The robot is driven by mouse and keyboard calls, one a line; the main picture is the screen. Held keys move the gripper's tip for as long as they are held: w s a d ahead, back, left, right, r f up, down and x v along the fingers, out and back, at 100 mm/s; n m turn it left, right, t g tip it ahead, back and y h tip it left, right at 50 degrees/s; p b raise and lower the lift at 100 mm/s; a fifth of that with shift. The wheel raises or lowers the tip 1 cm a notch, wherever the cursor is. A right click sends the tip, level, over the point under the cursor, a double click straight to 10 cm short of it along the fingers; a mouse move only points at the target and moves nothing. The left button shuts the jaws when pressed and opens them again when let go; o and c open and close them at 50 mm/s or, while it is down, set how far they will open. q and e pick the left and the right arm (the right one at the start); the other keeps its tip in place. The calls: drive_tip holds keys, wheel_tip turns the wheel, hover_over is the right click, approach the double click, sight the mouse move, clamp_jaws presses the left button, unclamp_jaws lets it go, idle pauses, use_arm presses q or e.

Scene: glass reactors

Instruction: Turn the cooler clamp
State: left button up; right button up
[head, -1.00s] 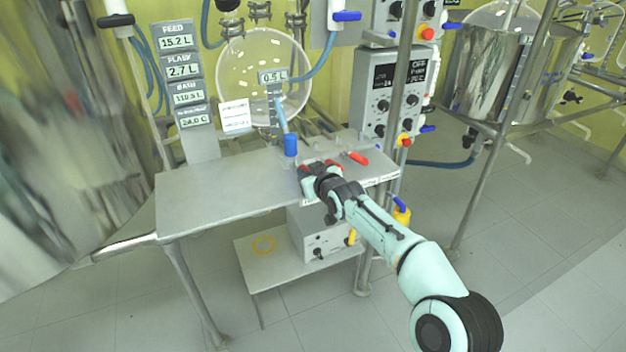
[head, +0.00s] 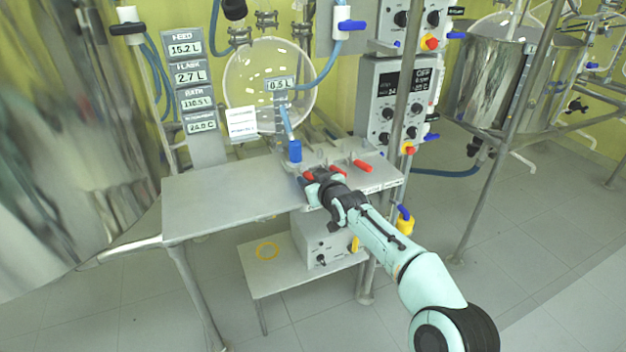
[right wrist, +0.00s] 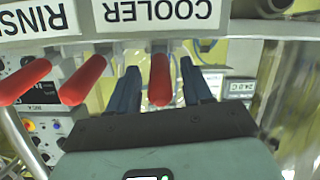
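A row of red clamp handles sticks out at the table's front edge. One red handle (right wrist: 160,80) lies between the two blue fingers of my right gripper (right wrist: 160,85) in the right wrist view, with a gap on both sides. The COOLER label (right wrist: 157,12) appears upside down above it. Two more red handles (right wrist: 84,80) (right wrist: 25,82) are to the left, outside the fingers. In the head view my right gripper (head: 313,178) is at the table's front edge and partly hides the handles; the rightmost red handle (head: 362,166) is clear of it. My left gripper is not in view.
The metal table (head: 220,195) is bare on its left. A blue-capped part (head: 295,151) stands behind my right gripper, with a round glass flask (head: 270,80) beyond. A control box (head: 392,100) and a metal post (head: 400,90) stand at the right. A RINSE label (right wrist: 38,20) is beside COOLER.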

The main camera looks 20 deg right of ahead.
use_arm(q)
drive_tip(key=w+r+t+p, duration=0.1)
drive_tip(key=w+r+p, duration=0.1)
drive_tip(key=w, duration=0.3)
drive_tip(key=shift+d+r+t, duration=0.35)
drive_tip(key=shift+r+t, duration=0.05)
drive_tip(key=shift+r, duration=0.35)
use_arm(e)
drive_tip(key=v, duration=1.3)
drive_tip(key=shift+s, duration=0.2)
